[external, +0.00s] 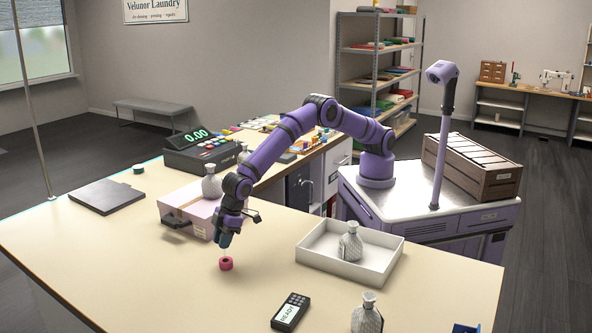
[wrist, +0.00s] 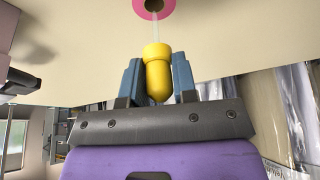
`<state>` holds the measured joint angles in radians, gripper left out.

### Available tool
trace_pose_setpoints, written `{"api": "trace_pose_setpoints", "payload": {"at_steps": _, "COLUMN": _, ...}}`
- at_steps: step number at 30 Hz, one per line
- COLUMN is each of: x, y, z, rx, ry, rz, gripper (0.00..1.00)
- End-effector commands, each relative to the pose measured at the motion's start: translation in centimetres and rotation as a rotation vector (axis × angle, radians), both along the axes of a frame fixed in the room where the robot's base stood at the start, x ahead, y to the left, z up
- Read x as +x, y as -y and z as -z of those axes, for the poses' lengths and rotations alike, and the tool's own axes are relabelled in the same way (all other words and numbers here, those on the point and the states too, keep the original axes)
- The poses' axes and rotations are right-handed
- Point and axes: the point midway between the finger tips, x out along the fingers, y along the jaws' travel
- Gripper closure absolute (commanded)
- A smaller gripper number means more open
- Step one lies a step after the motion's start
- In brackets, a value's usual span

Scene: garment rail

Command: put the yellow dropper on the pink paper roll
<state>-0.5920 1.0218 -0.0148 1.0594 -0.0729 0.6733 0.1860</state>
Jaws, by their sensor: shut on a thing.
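The yellow dropper (wrist: 157,75) sits between the two blue fingers of my gripper (wrist: 159,82) in the wrist view, and the gripper is shut on it. Its thin clear tip points toward the pink paper roll (wrist: 153,8), which shows at the top edge with a dark hole in the middle. In the external view the pink paper roll (external: 226,264) stands on the table, and my gripper (external: 224,240) is just above it, pointing down. The dropper is mostly hidden by the fingers there. I cannot tell whether its tip touches the roll.
A pink case (external: 190,208) with a patterned bottle (external: 211,184) on it stands close behind my gripper. A white tray (external: 375,268) with another bottle is to the right. A card reader (external: 290,311) lies in front. The table's left front is clear.

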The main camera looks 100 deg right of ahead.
Motion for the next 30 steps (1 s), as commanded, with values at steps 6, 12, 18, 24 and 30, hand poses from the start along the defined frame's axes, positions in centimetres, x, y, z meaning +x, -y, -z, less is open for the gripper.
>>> {"api": "trace_pose_setpoints", "payload": {"at_steps": 6, "x": 0.0, "y": 0.0, "z": 0.7, "rx": 0.001, "ry": 0.002, "rz": 0.0, "gripper": 0.95}}
{"api": "trace_pose_setpoints", "payload": {"at_steps": 12, "x": 0.0, "y": 0.0, "z": 0.9, "rx": 0.0, "ry": 0.001, "rz": 0.0, "gripper": 0.95}}
{"api": "trace_pose_setpoints", "payload": {"at_steps": 18, "x": 0.0, "y": 0.0, "z": 0.9, "rx": 0.001, "ry": 0.002, "rz": 0.0, "gripper": 0.48}}
{"api": "trace_pose_setpoints", "payload": {"at_steps": 24, "x": 0.0, "y": 0.0, "z": 0.9, "rx": 0.0, "ry": 0.001, "rz": 0.0, "gripper": 0.48}}
{"api": "trace_pose_setpoints", "payload": {"at_steps": 30, "x": -0.4, "y": 0.1, "z": -0.5, "rx": 0.002, "ry": 0.002, "rz": 0.0, "gripper": 0.48}}
